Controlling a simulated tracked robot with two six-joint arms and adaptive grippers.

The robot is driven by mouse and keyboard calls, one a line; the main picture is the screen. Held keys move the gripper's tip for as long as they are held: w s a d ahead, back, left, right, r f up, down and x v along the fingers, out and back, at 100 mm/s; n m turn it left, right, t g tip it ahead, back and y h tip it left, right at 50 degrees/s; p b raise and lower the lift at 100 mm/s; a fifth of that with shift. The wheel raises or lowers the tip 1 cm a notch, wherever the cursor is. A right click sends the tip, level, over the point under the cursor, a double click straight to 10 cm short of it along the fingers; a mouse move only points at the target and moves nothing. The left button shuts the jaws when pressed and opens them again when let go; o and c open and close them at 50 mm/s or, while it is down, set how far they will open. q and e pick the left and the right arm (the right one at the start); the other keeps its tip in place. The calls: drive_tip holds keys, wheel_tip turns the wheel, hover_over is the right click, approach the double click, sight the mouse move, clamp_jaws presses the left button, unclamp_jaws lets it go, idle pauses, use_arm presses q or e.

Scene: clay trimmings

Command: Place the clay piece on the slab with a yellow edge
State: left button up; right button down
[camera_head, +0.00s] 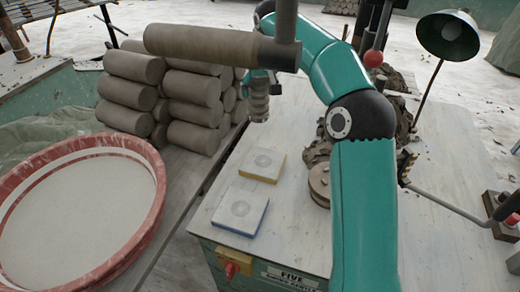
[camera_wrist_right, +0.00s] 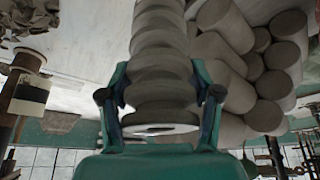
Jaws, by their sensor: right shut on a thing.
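The slab with a yellow edge (camera_head: 262,165) lies flat on the pale table, with a faint round mark on its top. A slab with a blue edge (camera_head: 240,211) lies nearer, a little to the left. My right gripper (camera_head: 259,84) is shut on the ribbed grey clay piece (camera_head: 259,106) and holds it above the table, higher in the picture than the yellow-edged slab. In the right wrist view, the fingers of my right gripper (camera_wrist_right: 160,94) stand on both sides of the ribbed clay piece (camera_wrist_right: 162,62). My left gripper is not in view.
A thick grey-brown cylinder (camera_head: 210,47) partly hides my right wrist. Clay logs (camera_head: 135,92) are stacked at the left, behind a red-rimmed basin (camera_head: 147,172). A round wooden disc (camera_head: 319,182) and dark clay trimmings (camera_head: 402,122) lie right of the slabs. A lamp (camera_head: 447,35) stands behind.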

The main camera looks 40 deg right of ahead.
drive_tip(key=shift+s+d+f+b, duration=0.15)
drive_tip(key=shift+s+d+f, duration=0.05)
drive_tip(key=shift+f, duration=2.8)
drive_tip(key=shift+s+d+f+b, duration=0.15)
drive_tip(key=shift+f+b, duration=0.05)
drive_tip(key=shift+f, duration=2.85)
drive_tip(key=shift+s+d+f+b, duration=0.15)
drive_tip(key=shift+s+d+f, duration=0.05)
drive_tip(key=shift+f, duration=2.8)
drive_tip(key=shift+c, duration=0.6)
unclamp_jaws()
drive_tip(key=v, duration=1.2)
drive_tip(key=shift+b, duration=0.35)
